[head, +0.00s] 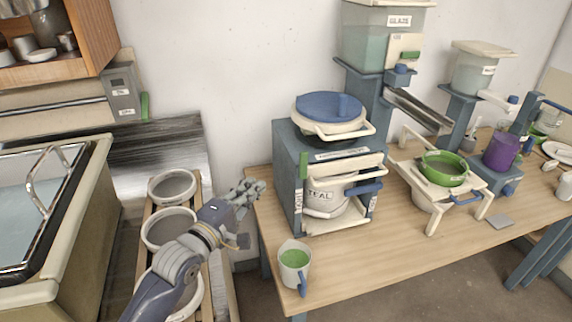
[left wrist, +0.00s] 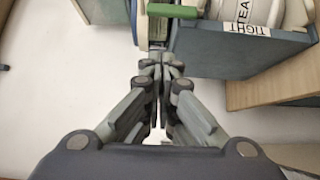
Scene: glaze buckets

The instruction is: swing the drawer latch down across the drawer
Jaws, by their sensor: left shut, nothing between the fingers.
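A blue-grey cabinet (head: 286,180) stands at the table's left end and holds a white bucket marked TEAL (head: 325,197). A green upright tab (head: 303,165) sits at its front left edge; it looks like the latch, but I cannot tell for certain. A pale bar with a blue grip (head: 365,188) crosses the cabinet front. My left gripper (head: 256,189) is shut and empty, left of the cabinet and apart from it. In the left wrist view its closed fingertips (left wrist: 160,70) are below a green bar (left wrist: 172,11) and a blue panel labelled TIGHT (left wrist: 235,50). My right gripper is out of view.
A cup of green glaze (head: 294,262) stands at the table's front left corner. A blue-lidded pot (head: 330,108) sits on the cabinet. A green bowl on a stand (head: 444,168) is to the right. Several buckets (head: 172,187) stand in a wooden rack under my left arm.

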